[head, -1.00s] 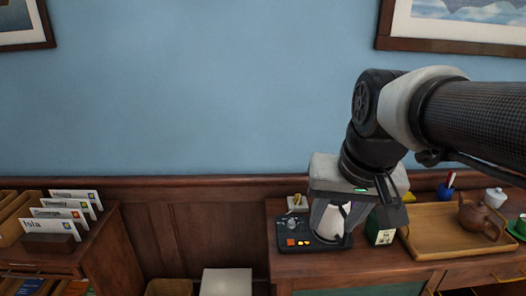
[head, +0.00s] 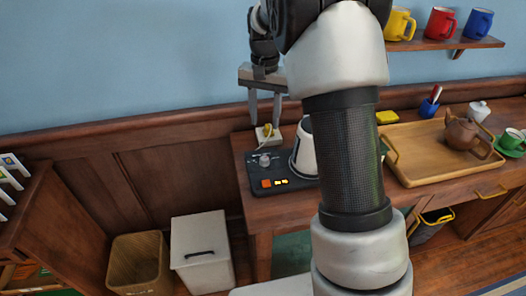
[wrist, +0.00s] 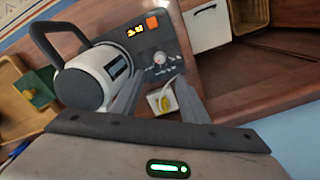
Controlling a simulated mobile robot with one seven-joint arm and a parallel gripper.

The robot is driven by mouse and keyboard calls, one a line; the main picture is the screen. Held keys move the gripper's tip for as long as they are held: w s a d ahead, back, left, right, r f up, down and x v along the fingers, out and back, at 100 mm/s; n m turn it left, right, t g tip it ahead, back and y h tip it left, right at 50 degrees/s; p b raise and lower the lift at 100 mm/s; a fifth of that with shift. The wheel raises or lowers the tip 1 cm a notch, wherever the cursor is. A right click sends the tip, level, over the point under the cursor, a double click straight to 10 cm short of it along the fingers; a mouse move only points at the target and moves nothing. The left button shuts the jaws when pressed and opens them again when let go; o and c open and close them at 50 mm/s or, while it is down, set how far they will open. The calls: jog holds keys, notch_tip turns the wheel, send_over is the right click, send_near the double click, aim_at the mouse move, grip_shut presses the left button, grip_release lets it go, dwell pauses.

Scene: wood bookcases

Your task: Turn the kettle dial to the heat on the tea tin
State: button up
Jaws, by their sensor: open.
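The kettle (head: 303,155), white with a black handle, stands on a black base (head: 245,180). The grey round dial (head: 264,160) is on the base left of the kettle; it also shows in the wrist view (wrist: 160,58). Its small scale marks are too blurred to read. My gripper (head: 265,118) is open and empty, fingers pointing down, above and behind the dial near the wall socket. In the wrist view the dial lies just beyond and between the fingertips (wrist: 158,80), apart from them. A green box (wrist: 38,88), seemingly the tea tin, is beside the kettle; its label is not readable.
A socket block with a yellow plug (head: 267,133) sits behind the base. The base has an orange button (head: 266,183) and a lit display (head: 281,182). A wooden tray (head: 405,178) with a teapot (head: 462,133) is at right. A white bin (head: 202,254) stands below left.

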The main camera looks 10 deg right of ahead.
aim_at(265, 158)
notch_tip(265, 158, down, 15)
jog(key=shift+r+b, duration=0.1)
jog(key=shift+b, duration=0.65)
grip_shut()
